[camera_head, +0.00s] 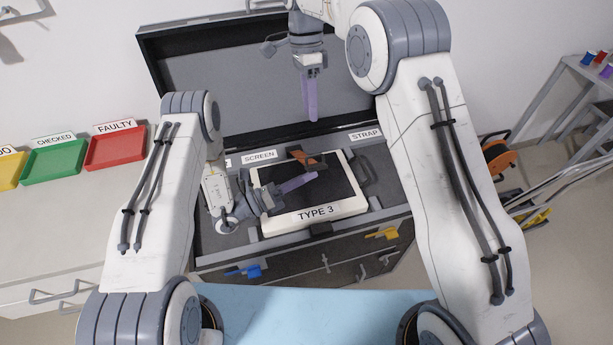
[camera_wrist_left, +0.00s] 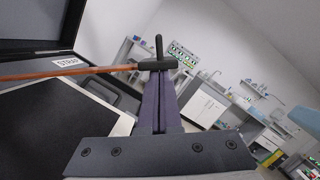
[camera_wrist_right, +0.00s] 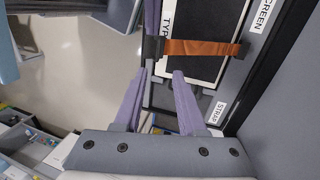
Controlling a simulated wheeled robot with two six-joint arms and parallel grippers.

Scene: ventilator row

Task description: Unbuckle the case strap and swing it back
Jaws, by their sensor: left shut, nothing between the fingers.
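The case (camera_head: 222,240) stands open with its lid (camera_head: 250,85) up at the back. In it lies a cream device with a black screen, marked TYPE 3 (camera_head: 340,208). The orange strap (camera_head: 303,157) lies over the device. In the right wrist view the strap (camera_wrist_right: 200,47) runs from a dark buckle (camera_wrist_right: 153,48) toward the lid side. My left gripper (camera_head: 315,175) is shut and empty, its tips at the buckle, which also shows in the left wrist view (camera_wrist_left: 155,65). I cannot tell whether the buckle is fastened. My right gripper (camera_head: 312,118) is open above the case.
SCREEN (camera_head: 259,156) and STRAP (camera_head: 366,134) labels mark the case's back edge. Green (camera_head: 53,161) and red (camera_head: 116,148) trays sit on the left counter. A blue surface (camera_head: 310,310) lies in front. An orange reel (camera_head: 497,157) stands at the right.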

